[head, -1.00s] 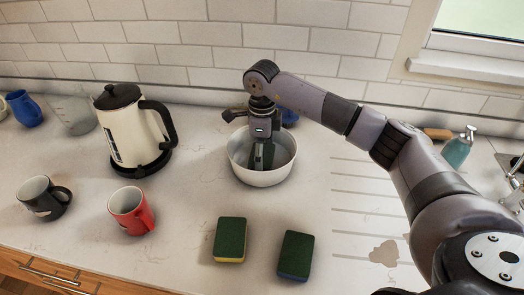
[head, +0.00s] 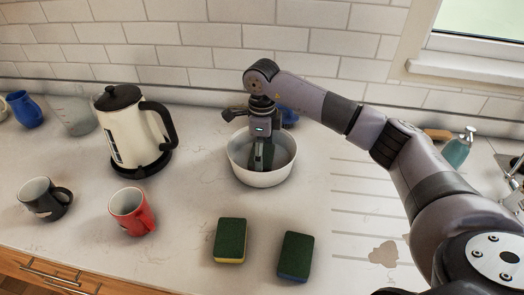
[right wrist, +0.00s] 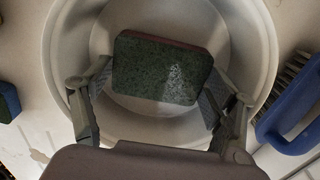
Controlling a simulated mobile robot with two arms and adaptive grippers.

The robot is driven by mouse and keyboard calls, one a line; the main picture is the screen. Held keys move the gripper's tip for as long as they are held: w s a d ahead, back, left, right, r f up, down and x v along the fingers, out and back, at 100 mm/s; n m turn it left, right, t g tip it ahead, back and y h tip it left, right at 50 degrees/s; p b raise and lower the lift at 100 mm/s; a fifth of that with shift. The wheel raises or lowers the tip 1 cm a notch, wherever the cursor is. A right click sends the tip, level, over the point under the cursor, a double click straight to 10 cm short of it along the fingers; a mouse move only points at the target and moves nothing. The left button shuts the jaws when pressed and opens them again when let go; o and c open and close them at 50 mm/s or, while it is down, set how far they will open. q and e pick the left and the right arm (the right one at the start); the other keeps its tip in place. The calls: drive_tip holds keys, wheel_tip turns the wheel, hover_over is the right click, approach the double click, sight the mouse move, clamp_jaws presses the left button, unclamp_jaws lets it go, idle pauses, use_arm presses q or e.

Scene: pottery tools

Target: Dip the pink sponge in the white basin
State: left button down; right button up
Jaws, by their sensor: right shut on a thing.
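The pink sponge (right wrist: 163,68) has a dark green scouring top and a thin pinkish edge in the right wrist view. My right gripper (right wrist: 161,88) is shut on it, with a finger at each short side. In the head view the right gripper (head: 262,156) points down inside the white basin (head: 262,179), and the sponge is mostly hidden there by the fingers and the rim. The basin's pale wall (right wrist: 70,70) surrounds the sponge in the wrist view. I cannot tell whether the sponge touches the bottom. My left gripper is not in view.
A yellow-bottomed sponge (head: 230,240) and a blue-bottomed sponge (head: 295,256) lie in front of the basin. A kettle (head: 128,130), red mug (head: 131,211) and black mug (head: 44,199) stand left. A blue brush (right wrist: 292,115) lies beside the basin. A soap bottle (head: 457,149) stands right.

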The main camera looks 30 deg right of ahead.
wheel_tip(320, 180, up, 10)
drive_tip(key=p, duration=0.6)
idle(0.7)
drive_tip(key=shift+s, duration=0.1)
idle(0.7)
